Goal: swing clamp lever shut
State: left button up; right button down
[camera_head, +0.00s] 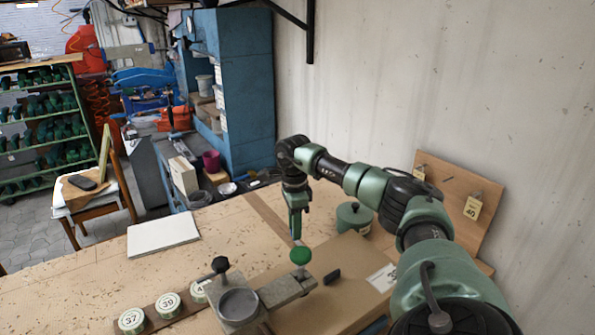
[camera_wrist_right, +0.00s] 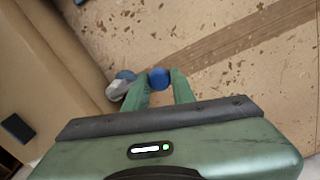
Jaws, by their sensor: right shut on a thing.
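The clamp fixture (camera_head: 238,304) sits on the bench's front, a grey block with a round cup. A grey bar (camera_head: 288,289) runs from it to the right. A black knob (camera_head: 220,265) stands upright on its left. My right gripper (camera_head: 298,238) points down over the bar's right end, with a round green knob (camera_head: 300,256) at its fingertips. In the wrist view its fingers (camera_wrist_right: 160,80) close around a round knob that looks blue (camera_wrist_right: 159,78). A grey part with a bluish top (camera_wrist_right: 122,82) lies just left of the fingers. I cannot tell how the knob joins the bar.
Numbered round tins (camera_head: 168,305) stand on a wooden strip left of the clamp. A green lidded pot (camera_head: 354,217) stands behind right. A white sheet (camera_head: 163,234) lies on the left, with bare bench between.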

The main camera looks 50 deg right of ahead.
jog(key=shift+w, duration=0.1)
dwell(0.3)
jog(key=c, duration=1.2)
grip_release()
jog(key=shift+o, duration=0.2)
jog(key=shift+r, duration=0.1)
jog(key=shift+r, duration=0.35)
notch_tip(320, 180, up, 7)
jog(key=shift+w+f+b, duration=0.1)
jog(key=shift+w+b, duration=0.05)
jog(key=shift+b, duration=0.85)
